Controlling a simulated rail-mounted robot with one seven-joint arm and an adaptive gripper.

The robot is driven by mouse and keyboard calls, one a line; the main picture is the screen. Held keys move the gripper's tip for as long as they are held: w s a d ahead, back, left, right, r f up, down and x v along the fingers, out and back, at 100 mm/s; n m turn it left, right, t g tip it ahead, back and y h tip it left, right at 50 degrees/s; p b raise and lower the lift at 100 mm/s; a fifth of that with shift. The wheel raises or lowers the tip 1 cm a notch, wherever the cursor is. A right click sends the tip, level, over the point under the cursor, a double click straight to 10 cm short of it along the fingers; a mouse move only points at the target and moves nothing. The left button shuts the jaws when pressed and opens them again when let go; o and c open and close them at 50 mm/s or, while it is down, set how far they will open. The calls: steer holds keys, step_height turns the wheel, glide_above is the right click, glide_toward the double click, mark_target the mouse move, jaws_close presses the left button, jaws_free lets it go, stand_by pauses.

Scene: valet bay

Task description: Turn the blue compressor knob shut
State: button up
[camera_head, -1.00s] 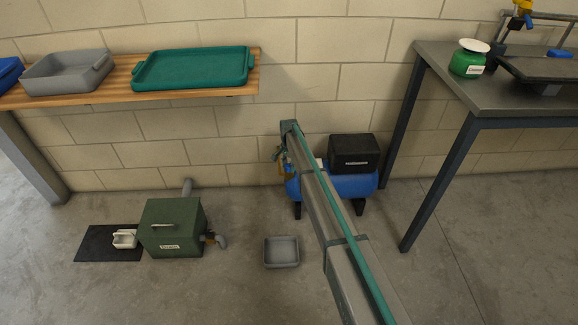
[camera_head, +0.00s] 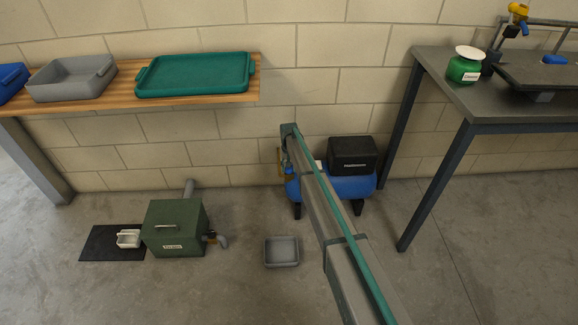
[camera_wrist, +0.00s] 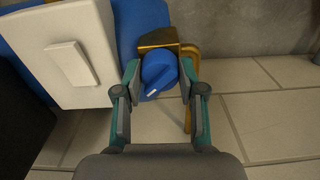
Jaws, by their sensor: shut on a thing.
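The blue compressor knob (camera_wrist: 160,72) is round, with a white mark near its lower-left edge in the wrist view. It sits on a brass fitting (camera_wrist: 158,38). My gripper (camera_wrist: 159,76) is shut on the knob, one finger at each side. In the head view the compressor (camera_head: 352,186) has a blue tank with a black box (camera_head: 352,154) on top and stands on the floor against the wall. My arm covers its left end, and the gripper's hold is mostly hidden there.
A white box (camera_wrist: 65,52) is close left of the knob, and a brass pipe (camera_wrist: 190,115) runs at its right. A grey tray (camera_head: 282,251) and a green box (camera_head: 174,229) stand on the floor. A metal table (camera_head: 450,85) is at the right.

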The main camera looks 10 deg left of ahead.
steer(key=n+p, duration=0.1)
steer(key=n, duration=0.3)
steer(key=shift+r+n, duration=0.1)
steer(key=shift+n, duration=0.3)
steer(key=n+p, duration=0.1)
steer(key=n, duration=0.3)
steer(key=shift+n, duration=0.4)
steer(key=o, duration=1.1)
steer(key=shift+o, duration=0.2)
step_height(320, 180, up, 12)
